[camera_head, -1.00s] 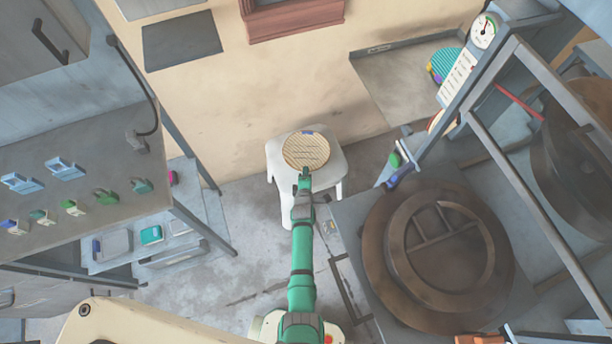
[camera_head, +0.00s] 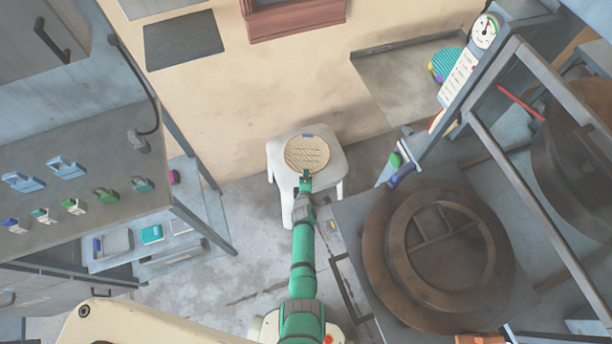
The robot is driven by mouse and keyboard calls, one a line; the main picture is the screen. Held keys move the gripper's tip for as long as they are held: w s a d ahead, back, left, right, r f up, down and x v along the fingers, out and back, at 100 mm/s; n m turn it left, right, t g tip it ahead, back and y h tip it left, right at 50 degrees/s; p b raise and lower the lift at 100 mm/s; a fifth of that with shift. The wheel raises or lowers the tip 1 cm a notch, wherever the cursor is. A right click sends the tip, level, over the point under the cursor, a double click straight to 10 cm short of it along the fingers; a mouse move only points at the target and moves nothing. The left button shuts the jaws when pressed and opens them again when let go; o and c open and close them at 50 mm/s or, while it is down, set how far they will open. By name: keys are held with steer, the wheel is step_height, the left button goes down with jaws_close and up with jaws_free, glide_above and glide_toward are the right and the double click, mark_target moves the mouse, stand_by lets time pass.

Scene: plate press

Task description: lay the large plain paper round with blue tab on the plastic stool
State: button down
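A tan round with faint stripes and a small blue tab on its far edge (camera_head: 307,153) is over the seat of the white plastic stool (camera_head: 337,168). The stool stands against the beige wall. My gripper (camera_head: 305,173) is at the round's near edge, with my green arm reaching up from the bottom of the picture. The fingertips are very small here, and I cannot tell whether they are shut on the round. I also cannot tell whether the round rests fully on the seat.
A big round brown press (camera_head: 440,250) stands right of the stool, with a grey metal frame and a dial gauge (camera_head: 485,31). A grey shelf (camera_head: 165,240) is at left. Bare floor lies between the shelf and the stool.

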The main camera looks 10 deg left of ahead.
stand_by(0.3)
steer(key=c, duration=2.3)
jaws_free()
steer(key=shift+f, duration=0.1)
steer(key=shift+s+d+r, duration=0.2)
steer(key=shift+s+d, duration=0.15)
steer(key=shift+s, duration=0.05)
steer(key=shift+v, duration=0.95)
steer(key=v, duration=0.9)
steer(key=shift+a, duration=0.2)
steer(key=shift+r, duration=0.15)
